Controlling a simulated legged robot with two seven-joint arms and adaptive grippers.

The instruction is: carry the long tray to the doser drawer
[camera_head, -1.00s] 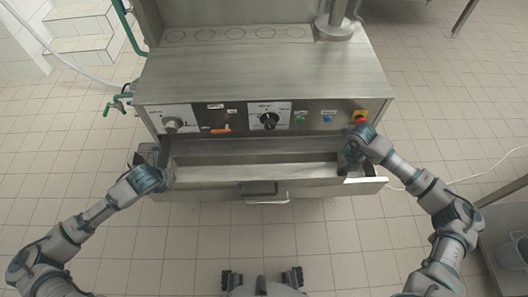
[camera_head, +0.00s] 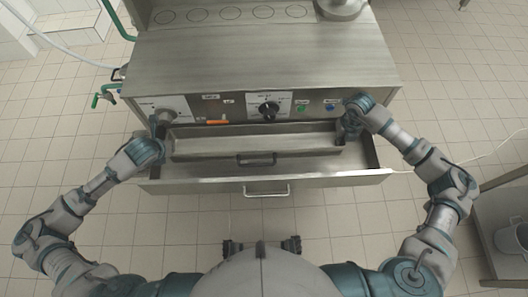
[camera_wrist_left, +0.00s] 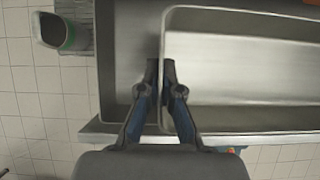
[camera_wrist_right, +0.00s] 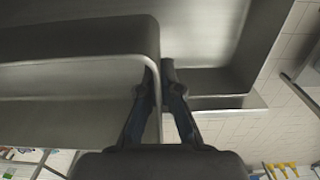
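The long tray (camera_head: 215,147) is a shallow grey metal trough with a dark handle on its front. In the head view it lies within the outline of the open doser drawer (camera_head: 325,181), near the machine; whether it touches the drawer floor is unclear. My left gripper (camera_head: 160,129) is at the tray's left end; the left wrist view shows its fingers (camera_wrist_left: 162,70) closed on the end wall. My right gripper (camera_head: 346,127) is at the right end. In the right wrist view its fingers (camera_wrist_right: 160,72) pinch that end wall. The tray looks empty.
The machine's control panel (camera_head: 240,108) with knobs and buttons stands right behind the drawer, close to both grippers. A green valve (camera_head: 104,95) and hose are at the left. A metal shelf (camera_head: 495,225) with a pot stands at the right. Floor in front is clear.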

